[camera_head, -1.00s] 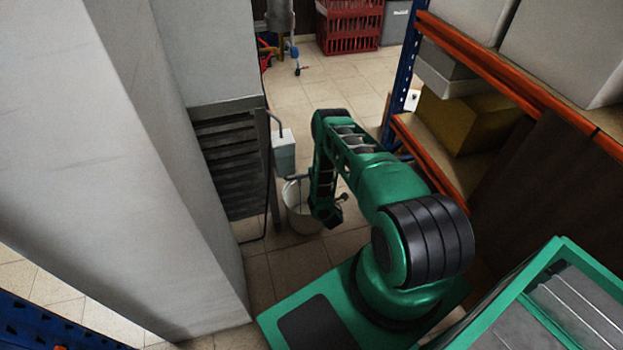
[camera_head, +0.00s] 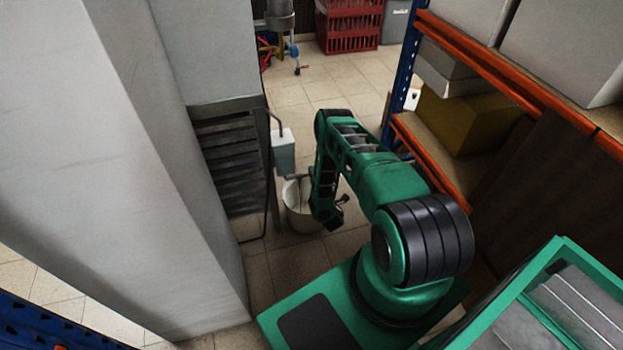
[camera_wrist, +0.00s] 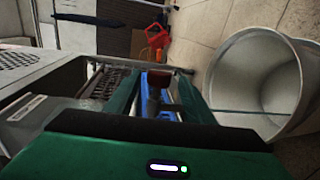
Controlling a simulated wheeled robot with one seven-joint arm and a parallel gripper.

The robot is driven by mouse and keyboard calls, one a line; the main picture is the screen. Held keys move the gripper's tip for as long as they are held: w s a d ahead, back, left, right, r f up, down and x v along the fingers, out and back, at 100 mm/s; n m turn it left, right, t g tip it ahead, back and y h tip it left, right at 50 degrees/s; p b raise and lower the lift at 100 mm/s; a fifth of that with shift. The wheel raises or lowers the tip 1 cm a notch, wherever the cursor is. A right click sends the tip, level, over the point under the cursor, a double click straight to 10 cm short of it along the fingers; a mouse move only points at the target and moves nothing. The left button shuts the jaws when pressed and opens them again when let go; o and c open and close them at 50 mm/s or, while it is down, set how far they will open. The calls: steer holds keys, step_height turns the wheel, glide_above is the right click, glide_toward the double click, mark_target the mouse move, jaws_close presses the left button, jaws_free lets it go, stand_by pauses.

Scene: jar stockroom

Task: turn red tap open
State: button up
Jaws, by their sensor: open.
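A dull red-brown knob (camera_wrist: 158,79) on a dark grey stem shows in the middle of the wrist view; it looks like the red tap. My gripper (camera_wrist: 157,86) is open, with one green finger on each side of the knob. I cannot tell whether either finger touches it. In the head view my own arm hides the knob and most of the gripper. A thin grey pipe (camera_head: 299,178) shows just left of my arm there, by a pale grey box (camera_head: 284,152).
A pale bucket (camera_head: 301,208) stands on the floor below; it also fills the right of the wrist view (camera_wrist: 258,75). A grey slatted unit (camera_head: 229,165) is close on the left. Orange-beamed shelving (camera_head: 440,172) bounds the right.

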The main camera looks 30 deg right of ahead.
steer(key=v, duration=0.9)
steer(key=shift+s, duration=0.3)
steer(key=s+d+r, duration=0.2)
steer(key=d+r, duration=0.5)
steer(key=d, duration=0.2)
steer(key=shift+s+d, duration=0.2)
steer(key=shift+s, duration=0.15)
steer(key=shift+d+r, duration=0.1)
stand_by(0.4)
